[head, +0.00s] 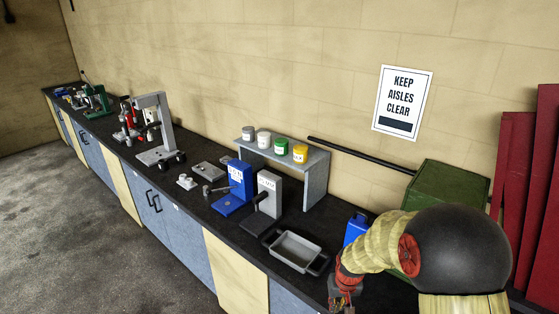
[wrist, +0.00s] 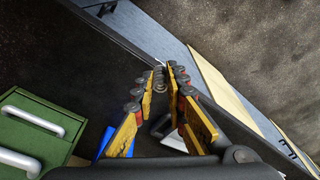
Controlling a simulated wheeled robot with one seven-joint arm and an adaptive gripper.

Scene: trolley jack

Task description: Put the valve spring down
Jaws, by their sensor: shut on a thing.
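The valve spring (wrist: 159,77) is a small grey coil between the fingertips of my gripper (wrist: 162,74) in the wrist view. The yellow-padded fingers are shut on it, and they hide part of it. In the head view my gripper (head: 345,296) is at the bottom edge, over the near end of the dark counter (head: 225,222). The spring cannot be made out there. I cannot tell how high it is held above the counter.
A grey tray with handles (head: 272,250) stands left of my gripper. Blue (head: 233,205) and grey (head: 268,190) stands, a shelf with cans (head: 318,160), a blue container (head: 355,228) and a green chest (head: 448,188) are nearby. Bare counter shows around the tray.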

